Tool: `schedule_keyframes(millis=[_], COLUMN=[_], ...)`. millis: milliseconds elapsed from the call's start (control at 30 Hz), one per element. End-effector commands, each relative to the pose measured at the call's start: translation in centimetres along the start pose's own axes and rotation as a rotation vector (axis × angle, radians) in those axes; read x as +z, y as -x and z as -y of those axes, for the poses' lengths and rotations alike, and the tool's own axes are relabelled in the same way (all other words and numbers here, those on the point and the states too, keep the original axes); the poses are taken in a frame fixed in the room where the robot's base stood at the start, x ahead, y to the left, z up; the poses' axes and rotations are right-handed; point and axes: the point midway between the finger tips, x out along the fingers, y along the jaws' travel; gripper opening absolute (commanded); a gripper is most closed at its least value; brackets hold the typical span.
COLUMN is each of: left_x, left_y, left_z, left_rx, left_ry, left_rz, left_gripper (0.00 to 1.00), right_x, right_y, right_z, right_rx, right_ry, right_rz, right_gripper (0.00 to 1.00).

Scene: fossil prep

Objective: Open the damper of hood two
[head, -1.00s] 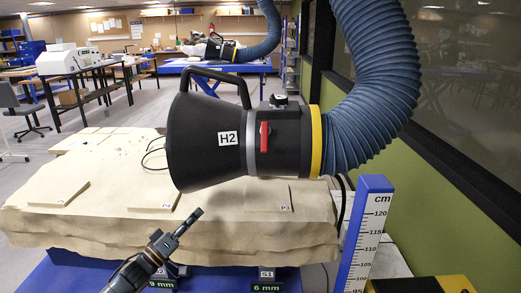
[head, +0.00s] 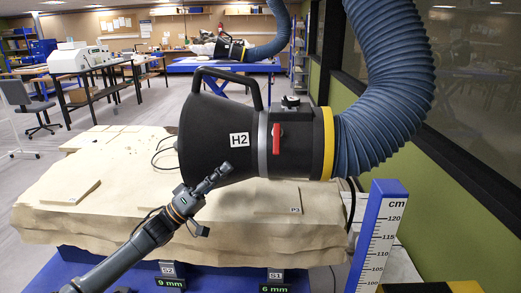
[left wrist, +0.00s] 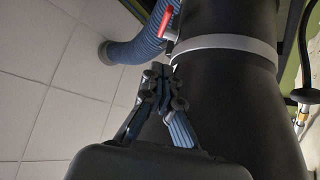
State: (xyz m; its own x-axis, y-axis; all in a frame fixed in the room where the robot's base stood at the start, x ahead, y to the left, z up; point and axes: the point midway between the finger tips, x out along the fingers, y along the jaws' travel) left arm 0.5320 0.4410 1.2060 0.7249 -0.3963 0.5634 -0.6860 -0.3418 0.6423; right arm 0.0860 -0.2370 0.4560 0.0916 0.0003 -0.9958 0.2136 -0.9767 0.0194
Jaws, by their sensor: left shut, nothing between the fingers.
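The hood marked H2 (head: 215,135) is a black cone with a grey band, a yellow ring and a blue hose (head: 385,80). Its red damper lever (head: 277,138) points up and down on the side of the collar. The lever also shows in the left wrist view (left wrist: 168,20), with the hood's black body (left wrist: 235,110) beside it. My left gripper (head: 225,169) is shut and empty, in front of the lower part of the cone, left of and below the lever. The left wrist view shows its closed fingers (left wrist: 158,70) apart from the lever. My right gripper is not in view.
A pale rock block (head: 100,225) lies under the hood on a blue table. A blue scale post (head: 380,235) marked in cm stands at the right. A green wall (head: 450,200) runs along the right side. A second hood hangs far back.

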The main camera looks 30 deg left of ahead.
Motion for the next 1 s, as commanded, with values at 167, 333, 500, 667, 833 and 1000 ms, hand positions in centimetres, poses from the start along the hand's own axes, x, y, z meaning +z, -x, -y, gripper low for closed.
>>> schedule_keyframes(millis=[167,333,500,667,833,1000], left_x=[-0.4,-0.4,1.5,2.5,2.8,2.8], left_y=[-4.4,-7.9,-9.7,-10.4,-10.5,-10.5], left_z=[-0.5,-0.4,-0.2,-0.1,0.0,0.0], left_rx=[0.005,0.004,0.000,0.000,-0.001,-0.001], left_ry=[-0.001,0.000,0.003,0.000,0.000,0.000], left_rz=[-0.004,-0.004,-0.002,-0.002,-0.001,-0.001], left_gripper=[0.00,0.00,0.00,0.00,0.00,0.00], right_x=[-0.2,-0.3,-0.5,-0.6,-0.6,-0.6], right_y=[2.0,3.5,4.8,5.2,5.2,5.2], right_z=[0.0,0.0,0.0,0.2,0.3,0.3], right_rx=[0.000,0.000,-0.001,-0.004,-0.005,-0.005], right_ry=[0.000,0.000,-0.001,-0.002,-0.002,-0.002], right_rz=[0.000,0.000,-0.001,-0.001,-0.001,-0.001], right_gripper=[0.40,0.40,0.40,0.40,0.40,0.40])
